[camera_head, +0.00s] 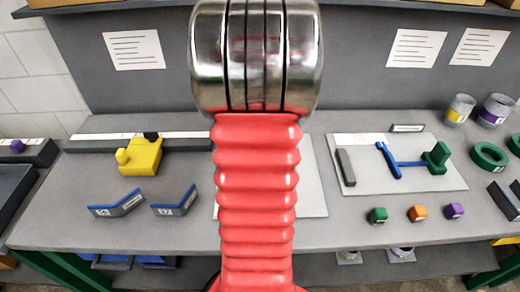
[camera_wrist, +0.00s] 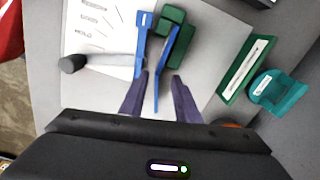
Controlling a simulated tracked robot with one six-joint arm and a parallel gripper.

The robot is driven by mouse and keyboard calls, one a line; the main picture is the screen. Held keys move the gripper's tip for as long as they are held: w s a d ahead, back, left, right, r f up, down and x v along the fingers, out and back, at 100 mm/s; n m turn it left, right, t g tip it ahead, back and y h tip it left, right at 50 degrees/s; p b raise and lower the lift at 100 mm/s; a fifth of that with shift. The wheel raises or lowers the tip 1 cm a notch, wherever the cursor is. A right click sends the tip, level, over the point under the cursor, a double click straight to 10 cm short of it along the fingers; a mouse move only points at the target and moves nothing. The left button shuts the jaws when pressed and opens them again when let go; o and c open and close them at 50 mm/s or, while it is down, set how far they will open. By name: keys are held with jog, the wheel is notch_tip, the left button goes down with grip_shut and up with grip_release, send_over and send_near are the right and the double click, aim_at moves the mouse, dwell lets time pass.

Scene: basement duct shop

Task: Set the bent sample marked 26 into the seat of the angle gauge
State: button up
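Two bent samples with blue edges and white labels, a left one (camera_head: 116,206) and a right one (camera_head: 175,203), stand on the bench front left in the head view. I cannot read their marks surely. In the wrist view my gripper (camera_wrist: 160,77) has its two purple fingers apart. A thin bent blue strip (camera_wrist: 178,45) runs between them, with a gap to each finger; no mark shows on it. A blue bar (camera_wrist: 140,48) and a green block (camera_wrist: 181,47) lie just beyond. I cannot tell surely which part is the angle gauge's seat. My arm hides the bench middle.
A yellow block (camera_head: 140,156) stands at left. The right mat (camera_head: 400,182) bears a blue tool (camera_head: 388,160) and a green block (camera_head: 436,158). Small cubes line the bench front. The wrist view shows a green labelled holder (camera_wrist: 232,85), a teal piece (camera_wrist: 280,95) and a dark-ended rod (camera_wrist: 72,64).

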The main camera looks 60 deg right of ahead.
notch_tip(320, 180, up, 10)
dwell(0.4)
jog(key=shift+f+n, duration=0.1)
jog(key=shift+n, duration=0.2)
dwell(0.7)
jog(key=w+a+r+n+t, duration=0.1)
jog(key=w+a+n+t, duration=0.1)
jog(key=a+n, duration=0.7)
jog(key=w+a+r+n+t, duration=0.1)
jog(key=w+a+n, duration=0.2)
jog(key=a+n, duration=0.6)
jog(key=w+a+r+n+t, duration=0.1)
jog(key=a+n, duration=0.8)
jog(key=a, duration=1.6)
jog(key=shift+w+n+t, duration=0.3)
jog(key=shift+w+t, duration=0.5)
jog(key=shift+w, duration=0.1)
jog(key=shift+r, duration=0.1)
